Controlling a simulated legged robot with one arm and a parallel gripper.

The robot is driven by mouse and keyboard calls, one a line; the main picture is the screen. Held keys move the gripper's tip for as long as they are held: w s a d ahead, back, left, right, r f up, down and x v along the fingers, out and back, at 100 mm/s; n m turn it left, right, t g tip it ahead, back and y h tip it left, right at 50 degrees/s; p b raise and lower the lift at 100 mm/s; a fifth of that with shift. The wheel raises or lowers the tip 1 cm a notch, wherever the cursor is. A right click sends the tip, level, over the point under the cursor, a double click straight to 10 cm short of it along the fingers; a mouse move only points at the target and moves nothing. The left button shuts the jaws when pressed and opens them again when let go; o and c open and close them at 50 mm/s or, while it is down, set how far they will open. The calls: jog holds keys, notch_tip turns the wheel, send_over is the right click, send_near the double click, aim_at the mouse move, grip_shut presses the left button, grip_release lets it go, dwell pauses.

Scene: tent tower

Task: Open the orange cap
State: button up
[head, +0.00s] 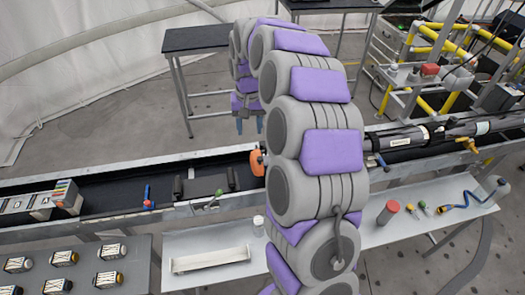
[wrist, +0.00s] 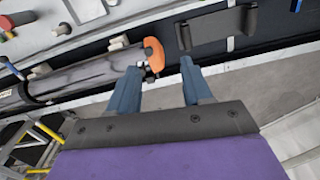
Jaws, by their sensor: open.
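The orange cap (head: 257,163) sits at the left end of a long dark cylinder on the rail bench, partly hidden behind my arm in the head view. In the wrist view the orange cap (wrist: 154,53) closes the end of the dark cylinder (wrist: 85,76), just beyond my fingertips. My gripper (wrist: 160,67) is open and empty, with the cap ahead of the gap, nearer the left finger. In the head view my gripper (head: 249,126) points down on the bench's far side. It appears apart from the cap.
A black bracket (wrist: 218,30) lies right of the cap in the wrist view. The bench (head: 110,200) also carries a blue-and-red valve (head: 148,197). Dark tables (head: 195,40) stand behind. A shelf with a red-topped can (head: 388,212) is at right.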

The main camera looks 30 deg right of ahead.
jog(key=m, duration=0.1)
send_over(260, 158)
jog(key=f, duration=0.2)
notch_tip(260, 158, down, 15)
jog(key=shift+d+f, duration=0.1)
jog(key=shift+f, duration=0.05)
jog(key=shift+a+f+b, duration=0.2)
jog(key=shift+f+b, duration=0.1)
jog(key=shift+f, duration=0.55)
jog(key=shift+d, duration=0.1)
jog(key=shift+c, duration=1.2)
grip_shut()
